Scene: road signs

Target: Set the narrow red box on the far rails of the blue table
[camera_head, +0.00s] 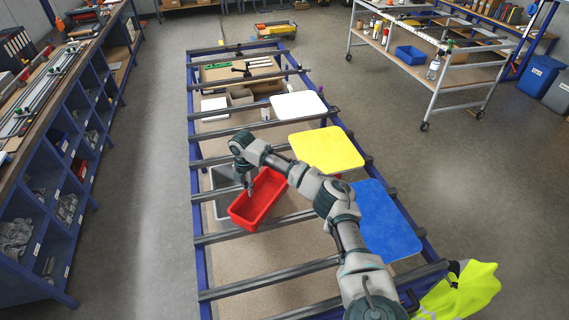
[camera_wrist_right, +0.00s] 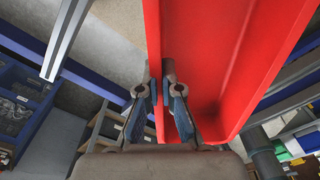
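The narrow red box (camera_head: 262,212) is an open bin above the middle rails of the blue table (camera_head: 199,262), partly over a grey box. My right gripper (camera_head: 248,187) is at its left wall. In the right wrist view, the fingers (camera_wrist_right: 160,92) sit on both sides of a wall of the red box (camera_wrist_right: 222,50), one inside and one outside. I cannot tell whether the box touches the rails. The far rails (camera_head: 247,80) are at the top of the table, with no box on them. My left gripper is not in view.
White (camera_head: 298,105), yellow (camera_head: 326,149) and blue (camera_head: 385,220) panels lie along the table's right side. A grey box (camera_head: 220,181) is beside the red one. Tools and small boxes (camera_head: 241,97) lie on the board below the far rails. A yellow vest (camera_head: 460,292) hangs at the near right corner.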

